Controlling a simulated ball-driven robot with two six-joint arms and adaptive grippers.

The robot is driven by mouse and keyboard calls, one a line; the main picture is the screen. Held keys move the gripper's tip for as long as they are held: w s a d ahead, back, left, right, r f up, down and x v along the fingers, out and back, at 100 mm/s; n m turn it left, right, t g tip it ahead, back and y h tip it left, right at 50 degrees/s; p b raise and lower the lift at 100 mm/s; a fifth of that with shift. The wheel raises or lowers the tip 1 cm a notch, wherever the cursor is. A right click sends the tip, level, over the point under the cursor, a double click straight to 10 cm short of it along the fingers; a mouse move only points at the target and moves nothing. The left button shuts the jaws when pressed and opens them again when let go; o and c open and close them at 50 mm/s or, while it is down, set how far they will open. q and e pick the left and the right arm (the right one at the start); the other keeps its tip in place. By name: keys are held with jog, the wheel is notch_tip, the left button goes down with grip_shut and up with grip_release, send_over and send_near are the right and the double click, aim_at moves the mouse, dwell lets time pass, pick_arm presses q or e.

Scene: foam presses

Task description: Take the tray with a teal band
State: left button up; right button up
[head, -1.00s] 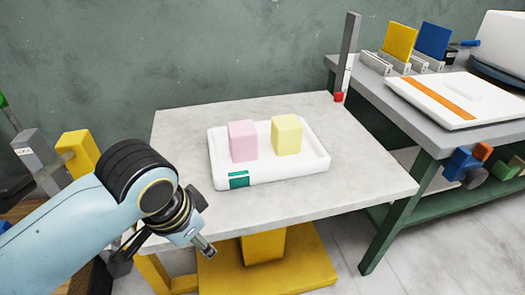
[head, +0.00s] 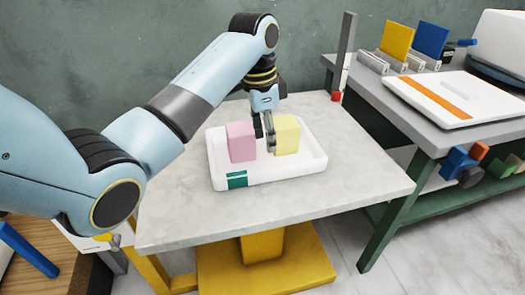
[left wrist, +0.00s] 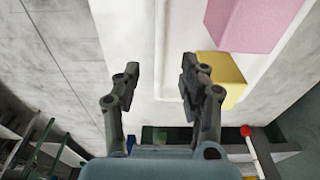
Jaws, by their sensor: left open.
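The white tray (head: 290,172) with a teal band (head: 237,180) on its front side lies flat on the pale table. A pink block (head: 241,142) and a yellow block (head: 287,134) stand in it. My left gripper (head: 265,146) is open and points down over the tray, appearing between the two blocks in the head view. In the left wrist view its open fingers (left wrist: 159,72) are beside the tray's long edge (left wrist: 170,35), near the yellow block (left wrist: 230,78); the pink block (left wrist: 255,22) is farther off. I cannot tell whether the fingers touch anything. My right gripper is not in view.
The pale table (head: 350,190) is clear around the tray. At the right, a grey bench (head: 385,95) carries another white tray with an orange band (head: 440,95) and yellow and blue panels.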

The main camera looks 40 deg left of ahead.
aim_at(273, 168)
pick_arm(q)
jog(key=f, duration=0.3)
jog(key=f+b, duration=0.1)
jog(key=f, duration=0.2)
jog(key=w+d+f+b, duration=0.1)
jog(key=f, duration=0.2)
jog(key=shift+f, duration=0.2)
jog(key=c, duration=0.8)
grip_shut()
